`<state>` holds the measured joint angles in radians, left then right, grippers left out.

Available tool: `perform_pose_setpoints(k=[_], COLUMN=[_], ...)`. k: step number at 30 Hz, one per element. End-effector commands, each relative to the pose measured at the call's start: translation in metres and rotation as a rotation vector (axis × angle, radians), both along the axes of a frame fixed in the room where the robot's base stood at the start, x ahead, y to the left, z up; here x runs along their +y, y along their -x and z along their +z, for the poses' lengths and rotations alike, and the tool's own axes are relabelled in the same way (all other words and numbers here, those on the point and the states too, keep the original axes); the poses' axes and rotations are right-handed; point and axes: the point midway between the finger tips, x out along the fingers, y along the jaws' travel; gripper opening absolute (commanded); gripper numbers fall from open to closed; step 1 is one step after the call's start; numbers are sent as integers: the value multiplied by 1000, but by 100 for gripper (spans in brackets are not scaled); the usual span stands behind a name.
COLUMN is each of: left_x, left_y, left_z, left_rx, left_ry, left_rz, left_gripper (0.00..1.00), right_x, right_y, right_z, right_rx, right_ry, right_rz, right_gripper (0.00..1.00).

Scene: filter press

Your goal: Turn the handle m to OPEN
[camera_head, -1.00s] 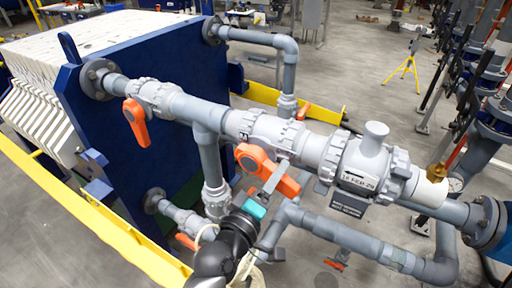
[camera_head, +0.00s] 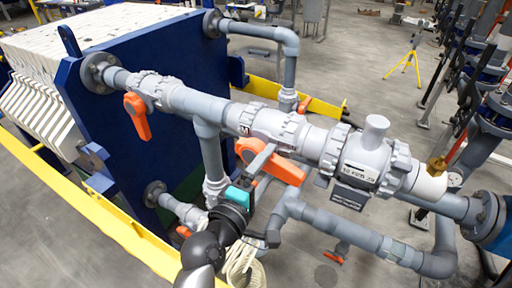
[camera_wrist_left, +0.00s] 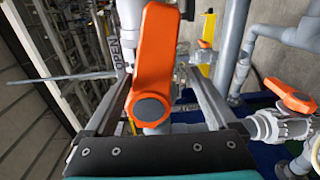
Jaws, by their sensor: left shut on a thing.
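The orange handle m (camera_head: 282,168) sits on the grey valve marked M in the middle of the head view. It lies nearly along the pipe, with its long end toward the lower right. My left gripper (camera_head: 258,162), with a teal part behind its fingers, reaches up from below and is shut on this handle. In the left wrist view the orange handle (camera_wrist_left: 155,60) stands between the two grey fingers, its round dark cap toward the palm. The fingers hide part of the handle in the head view. My right gripper is not in view.
Another orange handle (camera_head: 138,116) hangs on the valve to the left. A grey check valve (camera_head: 368,160) sits on the pipe to the right. Lower pipes (camera_head: 345,232) run close to my left arm. The blue press plate (camera_head: 120,125) stands behind. Open floor lies at the back right.

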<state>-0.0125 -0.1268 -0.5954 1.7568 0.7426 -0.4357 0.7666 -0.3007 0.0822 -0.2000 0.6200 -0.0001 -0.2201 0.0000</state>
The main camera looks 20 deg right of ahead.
Motion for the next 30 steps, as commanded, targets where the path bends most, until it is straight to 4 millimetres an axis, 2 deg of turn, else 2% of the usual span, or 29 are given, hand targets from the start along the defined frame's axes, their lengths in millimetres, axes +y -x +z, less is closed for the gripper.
perform_pose_setpoints(k=[1,11,24,30], left_x=[-25,-24,23,31], left_y=[10,12,48,53], left_z=[21,21,24,23], left_rx=[26,25,20,20], left_ry=[79,77,82,80], left_rz=[-12,-17,-16,-15], left_gripper=[85,85,85,85], right_x=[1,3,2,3], right_y=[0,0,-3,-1], right_z=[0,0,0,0], right_rx=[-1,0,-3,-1], right_ry=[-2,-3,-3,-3], right_rz=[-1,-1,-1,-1], right_gripper=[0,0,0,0])
